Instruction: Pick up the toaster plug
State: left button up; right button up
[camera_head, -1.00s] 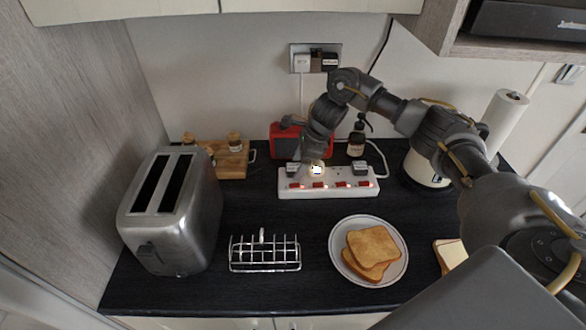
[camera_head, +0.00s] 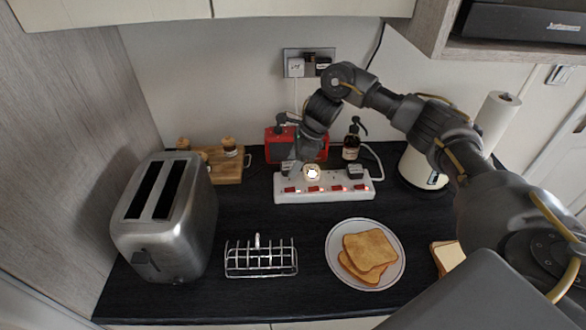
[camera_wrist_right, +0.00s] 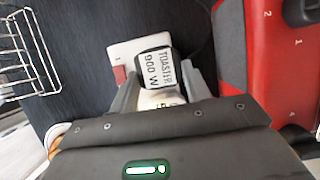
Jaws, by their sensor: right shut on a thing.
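The toaster plug (camera_wrist_right: 158,70), a dark plug with a white label reading "TOASTER 900 W", sits between the fingers of my right gripper (camera_wrist_right: 157,84) in the right wrist view. The right gripper is shut on it. In the head view this gripper (camera_head: 291,165) points down at the left end of the white power strip (camera_head: 340,194), which has several red switches. I cannot tell whether the plug is still seated in its socket. The silver toaster (camera_head: 196,232) stands at the left of the counter. My left gripper is not in view.
A red box-shaped appliance (camera_head: 318,150) stands behind the strip, near a dark bottle (camera_head: 351,151) and another plug (camera_head: 355,171). A wire toast rack (camera_head: 261,262) and a plate (camera_head: 398,272) of toast are in front. A kettle (camera_head: 415,168) stands at right.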

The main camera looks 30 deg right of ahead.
notch_tip(320, 180, up, 8)
jog(key=shift+f, duration=0.1)
